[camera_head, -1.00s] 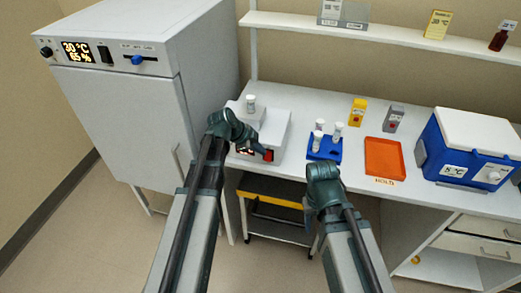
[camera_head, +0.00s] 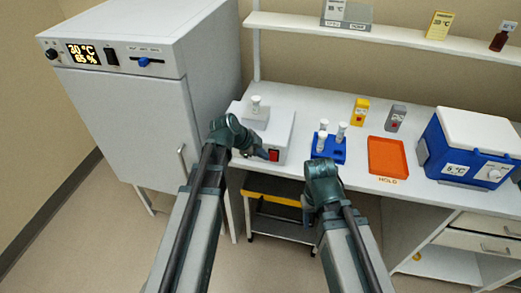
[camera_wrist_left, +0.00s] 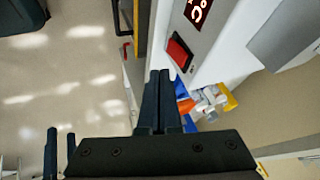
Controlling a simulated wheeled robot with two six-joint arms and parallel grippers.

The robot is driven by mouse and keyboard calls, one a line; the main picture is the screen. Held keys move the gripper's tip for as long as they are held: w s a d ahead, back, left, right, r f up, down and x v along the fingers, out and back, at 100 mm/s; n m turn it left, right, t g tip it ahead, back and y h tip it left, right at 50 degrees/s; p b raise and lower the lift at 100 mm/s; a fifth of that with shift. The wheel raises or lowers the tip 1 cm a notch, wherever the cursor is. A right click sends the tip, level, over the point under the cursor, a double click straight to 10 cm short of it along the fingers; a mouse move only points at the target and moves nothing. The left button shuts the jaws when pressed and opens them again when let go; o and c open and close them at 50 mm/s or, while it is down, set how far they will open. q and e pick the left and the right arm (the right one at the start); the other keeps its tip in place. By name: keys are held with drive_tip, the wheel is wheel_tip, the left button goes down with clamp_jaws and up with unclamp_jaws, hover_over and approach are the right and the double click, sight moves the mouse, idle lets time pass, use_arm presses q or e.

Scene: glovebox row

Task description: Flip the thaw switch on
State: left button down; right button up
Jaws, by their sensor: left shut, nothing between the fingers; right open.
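The white benchtop device (camera_head: 279,128) stands at the bench's left end, with a red rocker switch (camera_head: 273,155) on its front. The switch also shows in the left wrist view (camera_wrist_left: 180,52), beside a lit red display (camera_wrist_left: 197,11). I cannot tell which way the rocker is tipped. My left gripper (camera_head: 266,154) is shut and empty, its tips just left of the switch in the head view. In the left wrist view the shut fingers (camera_wrist_left: 160,74) end just below the switch, seemingly apart from it. My right gripper (camera_head: 307,214) is open, low in front of the bench edge.
A grey cabinet (camera_head: 130,110) with display and controls stands left. On the bench are a blue tube rack (camera_head: 329,151), an orange tray (camera_head: 388,156), yellow and grey boxes, and a blue-white cooler (camera_head: 470,140).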

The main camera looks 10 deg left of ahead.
use_arm(q)
drive_tip(key=w+r+p+v, duration=0.1)
drive_tip(key=w+p+v, duration=0.1)
drive_tip(key=p+v, duration=0.7)
drive_tip(key=shift+r, duration=0.4)
drive_tip(key=shift+s+a, duration=0.1)
drive_tip(key=shift+s, duration=0.05)
drive_tip(key=s+d+f+n+g+y+b, duration=0.2)
drive_tip(key=s+d+f+n+y+b, duration=0.1)
drive_tip(key=s, duration=0.6)
drive_tip(key=s+d+f+n+g+y+b, duration=0.3)
drive_tip(key=s+d+f+n, duration=0.3)
drive_tip(key=s+d+n, duration=0.2)
drive_tip(key=shift+s+d+f+n+y, duration=0.2)
drive_tip(key=shift+s+f+n+y, duration=0.15)
drive_tip(key=shift+n, duration=0.55)
